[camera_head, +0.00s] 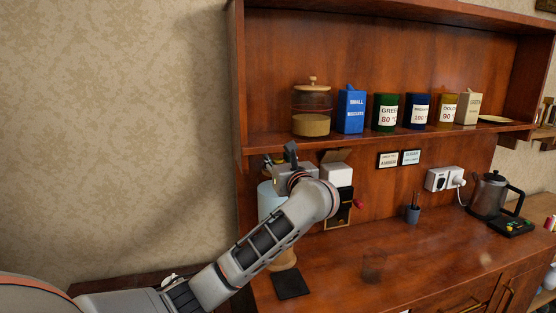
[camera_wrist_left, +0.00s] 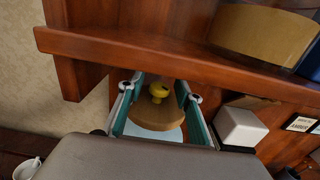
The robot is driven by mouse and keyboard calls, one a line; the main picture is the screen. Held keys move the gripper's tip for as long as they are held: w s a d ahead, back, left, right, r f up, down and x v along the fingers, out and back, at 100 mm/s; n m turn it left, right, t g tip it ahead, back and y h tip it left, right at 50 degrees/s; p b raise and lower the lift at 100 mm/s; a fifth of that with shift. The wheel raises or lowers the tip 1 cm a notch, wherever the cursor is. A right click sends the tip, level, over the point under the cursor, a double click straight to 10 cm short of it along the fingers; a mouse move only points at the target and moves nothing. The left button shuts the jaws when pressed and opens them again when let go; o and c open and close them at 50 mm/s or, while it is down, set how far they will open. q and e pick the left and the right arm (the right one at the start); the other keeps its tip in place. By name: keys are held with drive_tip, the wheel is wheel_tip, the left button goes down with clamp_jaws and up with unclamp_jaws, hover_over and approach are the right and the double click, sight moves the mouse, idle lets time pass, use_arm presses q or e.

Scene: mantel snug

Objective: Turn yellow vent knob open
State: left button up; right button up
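The yellow vent knob (camera_wrist_left: 158,90) sits on top of a round wooden lid (camera_wrist_left: 160,118) in the left wrist view. The lid covers a pale blue cylindrical vessel (camera_head: 268,200), partly hidden behind my left arm in the head view. My left gripper (camera_wrist_left: 160,86) is open, its teal-padded fingers on either side of the knob with visible gaps in the picture. I cannot tell the remaining height between fingertips and knob. In the head view my left gripper (camera_head: 290,168) is at the vessel's top, and the knob is not clear there. My right gripper is not in view.
A wooden shelf (camera_head: 390,139) with a glass jar (camera_head: 311,108) and several tins runs close above the gripper. A white box (camera_head: 337,174) stands just right of it. A kettle (camera_head: 488,195) is far right. The middle counter (camera_head: 400,260) is mostly clear.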

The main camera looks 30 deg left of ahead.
use_arm(q)
clamp_jaws()
